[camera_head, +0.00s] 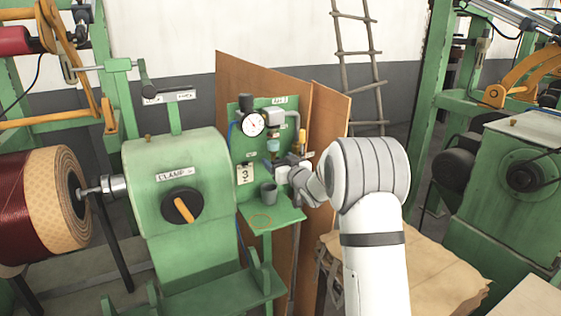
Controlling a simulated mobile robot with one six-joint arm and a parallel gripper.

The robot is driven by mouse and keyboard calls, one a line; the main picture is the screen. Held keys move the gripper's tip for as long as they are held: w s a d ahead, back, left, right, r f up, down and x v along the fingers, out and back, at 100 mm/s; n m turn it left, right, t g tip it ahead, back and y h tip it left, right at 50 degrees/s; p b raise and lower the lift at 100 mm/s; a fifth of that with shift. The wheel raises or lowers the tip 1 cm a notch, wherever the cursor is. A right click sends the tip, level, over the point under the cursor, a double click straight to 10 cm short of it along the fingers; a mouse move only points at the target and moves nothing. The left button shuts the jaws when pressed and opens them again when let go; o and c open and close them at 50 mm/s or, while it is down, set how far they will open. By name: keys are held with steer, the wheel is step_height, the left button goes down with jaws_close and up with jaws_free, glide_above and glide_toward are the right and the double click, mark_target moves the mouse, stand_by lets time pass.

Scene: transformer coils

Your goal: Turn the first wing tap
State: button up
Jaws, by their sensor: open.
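A green panel (240,150) carries a round pressure gauge (252,124), a filter unit with a bluish bowl (273,146) and pipework. A small orange handle (302,137) stands upright at the panel's right side; I cannot tell whether it is a wing tap. No wing tap shows clearly. My gripper (286,166) is at the panel's right part, below the orange handle, small and partly hidden by my wrist. It is open. I cannot tell whether it touches anything.
A grey cup (268,193) stands on the small green shelf (285,215) below the panel. A green clamp machine (165,235) with an orange-handled knob (182,206) and a wound coil (45,210) fill the left. Brown boards (328,120) and a ladder (357,60) stand behind.

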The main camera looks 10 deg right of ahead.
steer(key=shift+c, duration=0.2)
steer(key=c, duration=0.9)
steer(key=shift+c, duration=0.2)
steer(key=shift+f+n+b, duration=0.2)
steer(key=shift+n+b, duration=0.1)
steer(key=shift+b, duration=0.35)
steer(key=shift+f+n+b, duration=0.1)
steer(key=shift+n+b, duration=0.4)
steer(key=shift+b, duration=0.55)
steer(key=shift+n+b, duration=0.7)
steer(key=shift+b, duration=0.4)
steer(key=n+b, duration=0.2)
steer(key=b, duration=0.1)
steer(key=shift+r+n, duration=0.2)
steer(key=shift+n, duration=0.2)
steer(key=shift+a, duration=0.1)
